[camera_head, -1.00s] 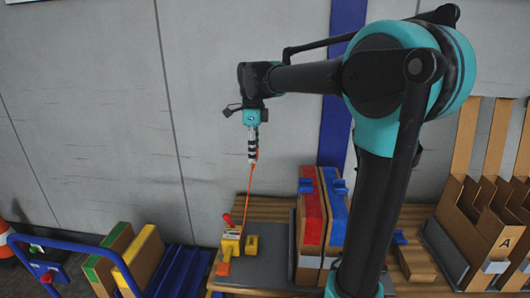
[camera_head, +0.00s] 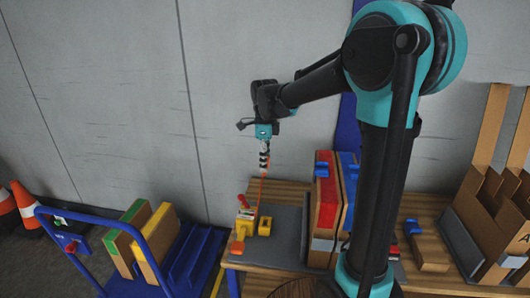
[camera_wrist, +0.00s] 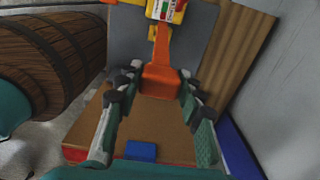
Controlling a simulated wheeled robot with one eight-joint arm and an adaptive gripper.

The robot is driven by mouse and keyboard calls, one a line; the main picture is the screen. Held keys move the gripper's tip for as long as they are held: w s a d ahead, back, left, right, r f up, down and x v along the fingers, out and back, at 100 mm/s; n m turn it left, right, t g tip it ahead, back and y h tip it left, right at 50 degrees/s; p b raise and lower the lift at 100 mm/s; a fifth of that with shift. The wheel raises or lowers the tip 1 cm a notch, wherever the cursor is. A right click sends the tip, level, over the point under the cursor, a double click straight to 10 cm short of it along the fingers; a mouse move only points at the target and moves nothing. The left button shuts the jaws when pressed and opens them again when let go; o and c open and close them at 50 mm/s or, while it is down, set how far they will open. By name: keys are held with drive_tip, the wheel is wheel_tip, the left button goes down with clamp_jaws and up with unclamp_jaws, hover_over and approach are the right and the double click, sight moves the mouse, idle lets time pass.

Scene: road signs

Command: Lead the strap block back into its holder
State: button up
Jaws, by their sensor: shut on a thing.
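My gripper (camera_head: 263,170) points down above the bench and is shut on an orange strap block (camera_wrist: 160,80), which shows between the fingertips in the wrist view. An orange strap (camera_head: 259,189) runs from it down to a yellow strap unit (camera_head: 245,217) with a red handle, at the left of the bench. The strap also shows in the wrist view (camera_wrist: 162,45). A small yellow holder (camera_head: 264,227) with a dark opening stands just right of the unit. The strap block is above and apart from it. The block's far side is hidden.
Boxes with red (camera_head: 326,200) and blue (camera_head: 349,195) faces stand upright right of the grey mat (camera_head: 287,232). A blue trolley (camera_head: 85,262) with cardboard boxes is at the left. A barrel (camera_wrist: 50,65) fills the wrist view's left. Free air surrounds my gripper.

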wheel_tip(320, 180, down, 26)
idle(1.2)
drive_tip(key=shift+f, duration=0.55)
idle(1.0)
drive_tip(key=o, duration=1)
wheel_tip(320, 180, up, 12)
drive_tip(key=shift+s, duration=0.15)
